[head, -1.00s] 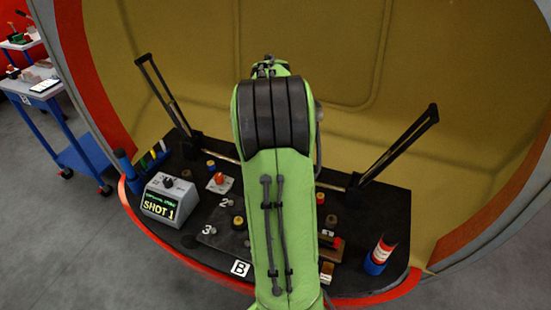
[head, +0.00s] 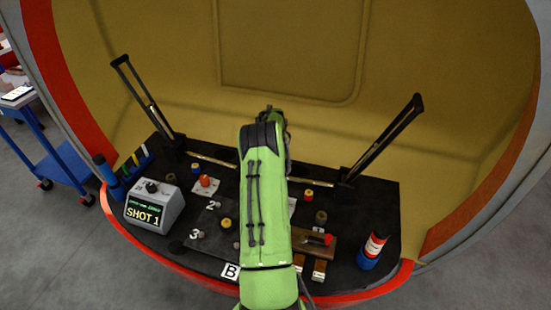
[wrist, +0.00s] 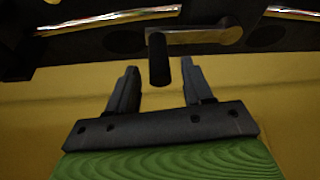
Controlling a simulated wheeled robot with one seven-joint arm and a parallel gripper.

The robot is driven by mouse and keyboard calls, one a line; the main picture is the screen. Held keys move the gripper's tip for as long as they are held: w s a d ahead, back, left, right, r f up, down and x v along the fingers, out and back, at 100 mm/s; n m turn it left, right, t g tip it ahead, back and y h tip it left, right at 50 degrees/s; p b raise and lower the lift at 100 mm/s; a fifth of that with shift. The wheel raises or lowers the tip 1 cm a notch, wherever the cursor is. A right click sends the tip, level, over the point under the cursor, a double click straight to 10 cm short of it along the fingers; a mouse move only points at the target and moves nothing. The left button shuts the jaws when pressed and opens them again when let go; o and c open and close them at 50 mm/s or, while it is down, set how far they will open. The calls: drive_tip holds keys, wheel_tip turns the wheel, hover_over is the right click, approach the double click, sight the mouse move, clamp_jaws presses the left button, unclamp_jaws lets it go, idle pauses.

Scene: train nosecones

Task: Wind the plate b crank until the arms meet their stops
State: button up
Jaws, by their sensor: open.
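The crank shows in the wrist view as a metal bar (wrist: 205,36) with a black handle (wrist: 159,60) hanging from its left end. My gripper (wrist: 159,67) is open, with one dark finger on each side of the handle's lower end. I cannot tell how deep the handle sits between them, and no grip shows. In the head view my green arm hides the gripper and crank. Two black arms stand tilted outward at the left (head: 146,100) and right (head: 383,140) of the dark deck. A white B label (head: 231,271) marks the front of a dark plate.
A grey box reading SHOT 1 (head: 155,205) stands at left. Small knobs dot the deck. The yellow shell wall (head: 290,60) closes the back. A blue cart (head: 50,155) stands outside.

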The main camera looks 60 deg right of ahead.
drive_tip(key=x, duration=0.3)
drive_tip(key=shift+d+f, duration=0.1)
drive_tip(key=shift+f, duration=0.05)
drive_tip(key=shift+c, duration=0.3)
clamp_jaws()
